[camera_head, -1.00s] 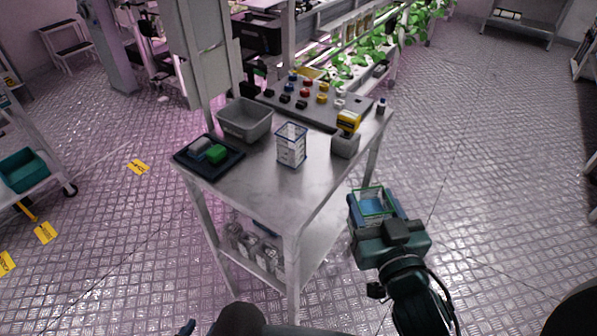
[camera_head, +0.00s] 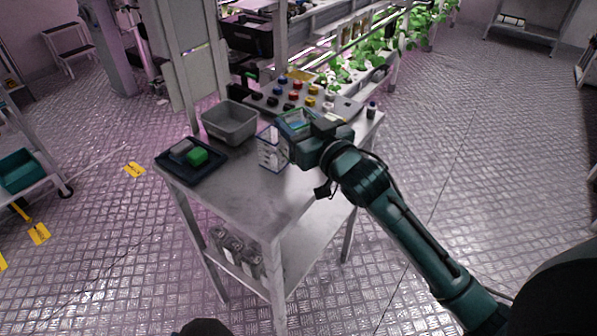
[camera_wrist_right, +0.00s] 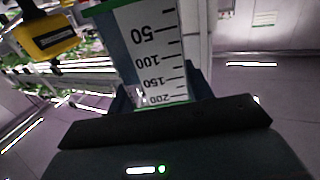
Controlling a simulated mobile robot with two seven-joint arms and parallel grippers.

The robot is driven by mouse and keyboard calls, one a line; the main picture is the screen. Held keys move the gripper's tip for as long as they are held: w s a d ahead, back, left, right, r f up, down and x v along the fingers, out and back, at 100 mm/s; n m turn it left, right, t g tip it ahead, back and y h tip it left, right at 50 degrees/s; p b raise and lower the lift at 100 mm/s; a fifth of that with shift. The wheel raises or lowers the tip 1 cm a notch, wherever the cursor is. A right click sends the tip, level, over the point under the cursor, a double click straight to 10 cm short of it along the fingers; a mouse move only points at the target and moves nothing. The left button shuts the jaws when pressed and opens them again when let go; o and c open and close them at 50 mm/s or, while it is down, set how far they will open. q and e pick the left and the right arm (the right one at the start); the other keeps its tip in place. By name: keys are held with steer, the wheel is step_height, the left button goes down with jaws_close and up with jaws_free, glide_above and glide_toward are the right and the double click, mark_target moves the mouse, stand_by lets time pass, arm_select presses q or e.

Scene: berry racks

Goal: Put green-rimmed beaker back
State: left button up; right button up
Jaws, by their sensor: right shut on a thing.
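The green-rimmed beaker (camera_head: 294,117) is clear and square. My right gripper (camera_head: 299,124) is shut on it and holds it over the right part of the metal table, behind and right of the blue-rimmed beaker (camera_head: 270,152). In the right wrist view the green-rimmed beaker (camera_wrist_right: 152,50) fills the middle, with its printed scale from 50 to 200 facing the camera. The head view does not show whether its base touches the table. My left gripper is not in view.
The metal table (camera_head: 245,190) has a clear front. A yellow-topped device (camera_wrist_right: 50,35) shows in the wrist view. A small bottle (camera_head: 371,110) stands at the right edge.

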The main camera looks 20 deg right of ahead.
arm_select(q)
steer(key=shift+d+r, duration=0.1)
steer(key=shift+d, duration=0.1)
arm_select(e)
step_height(320, 180, down, 8)
steer(key=shift+f, duration=0.15)
steer(key=shift+f, duration=0.1)
arm_select(q)
steer(key=shift+b, duration=0.3)
arm_select(e)
steer(key=o, duration=0.9)
steer(key=shift+o, duration=0.2)
steer(key=shift+s, duration=0.2)
steer(key=v, duration=1.1)
arm_select(q)
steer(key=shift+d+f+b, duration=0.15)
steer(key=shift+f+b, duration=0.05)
steer(key=shift+b, duration=0.15)
arm_select(e)
steer(key=s+a+f+g, duration=0.3)
steer(key=s+f, duration=0.4)
steer(key=f, duration=0.1)
steer(key=s+a+f+g+h, duration=0.1)
steer(key=s+a+f+g, duration=0.2)
steer(key=s+f, duration=0.4)
step_height(320, 180, down, 2)
steer(key=shift+s+f, duration=0.15)
steer(key=shift+s, duration=0.05)
